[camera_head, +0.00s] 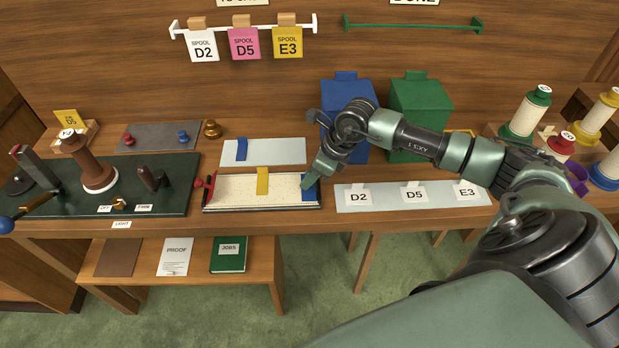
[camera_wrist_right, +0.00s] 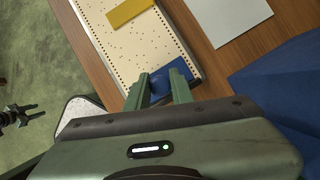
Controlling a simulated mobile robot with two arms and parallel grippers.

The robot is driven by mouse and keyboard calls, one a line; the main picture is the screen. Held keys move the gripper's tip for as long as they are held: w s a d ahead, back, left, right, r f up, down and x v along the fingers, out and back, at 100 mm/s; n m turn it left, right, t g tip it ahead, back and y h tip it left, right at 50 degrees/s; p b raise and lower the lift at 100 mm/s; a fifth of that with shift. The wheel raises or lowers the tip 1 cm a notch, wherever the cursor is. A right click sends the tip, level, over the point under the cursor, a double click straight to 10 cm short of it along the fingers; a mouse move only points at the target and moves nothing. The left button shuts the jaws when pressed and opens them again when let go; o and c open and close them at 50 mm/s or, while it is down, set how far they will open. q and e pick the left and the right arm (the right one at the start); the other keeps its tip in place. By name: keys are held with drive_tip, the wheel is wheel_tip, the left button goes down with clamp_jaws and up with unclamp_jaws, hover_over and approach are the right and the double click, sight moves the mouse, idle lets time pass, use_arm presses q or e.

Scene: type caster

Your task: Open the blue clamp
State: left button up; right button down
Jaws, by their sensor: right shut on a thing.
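The blue clamp (camera_head: 308,194) is at the right end of the frame (camera_head: 262,208) that holds a pale dotted sheet (camera_head: 225,189). My right gripper (camera_head: 309,183) reaches down to it from the right and partly covers it. In the right wrist view the blue clamp (camera_wrist_right: 160,81) lies between the two green fingers of my right gripper (camera_wrist_right: 160,88), which is shut on it. Whether the clamp is open or closed is hidden. A dark, gripper-like shape (camera_wrist_right: 18,115) over the carpet may be my left gripper; its jaws are unclear.
A yellow strip (camera_head: 262,181) lies across the sheet, and a red clamp (camera_head: 207,183) is at the frame's left end. A grey plate with a blue strip (camera_head: 241,149) lies behind. A blue box (camera_head: 345,92) and a green box (camera_head: 420,98) stand behind my right arm.

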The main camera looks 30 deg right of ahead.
drive_tip(key=t+y+b, duration=0.1)
drive_tip(key=b, duration=0.2)
drive_tip(key=d+t+y+b, duration=0.1)
drive_tip(key=y+b, duration=0.1)
drive_tip(key=b, duration=0.2)
drive_tip(key=s+d+f+y+b, duration=0.1)
drive_tip(key=b, duration=0.2)
drive_tip(key=shift+s+m+t, duration=0.1)
drive_tip(key=shift+m+t, duration=0.2)
drive_tip(key=shift+t, duration=0.1)
drive_tip(key=shift+d+r+y+b, duration=0.1)
drive_tip(key=shift+d+y+b, duration=0.05)
drive_tip(key=shift+y+b, duration=0.3)
drive_tip(key=shift+s+d+r+t+y+b, duration=0.2)
drive_tip(key=shift+t+y+b, duration=0.1)
drive_tip(key=shift+t+y, duration=0.35)
drive_tip(key=shift+s+d+f+t+y+b, duration=0.1)
drive_tip(key=shift+d+t+y+b, duration=0.1)
drive_tip(key=shift+t+y+b, duration=0.3)
drive_tip(key=shift+s+d+t+y+b, duration=0.1)
drive_tip(key=shift+d+t+y+b, duration=0.2)
drive_tip(key=shift+y, duration=0.4)
drive_tip(key=shift+a, duration=0.1)
drive_tip(key=c, duration=1.2)
unclamp_jaws()
drive_tip(key=shift+c, duration=0.2)
drive_tip(key=shift+s, duration=0.1)
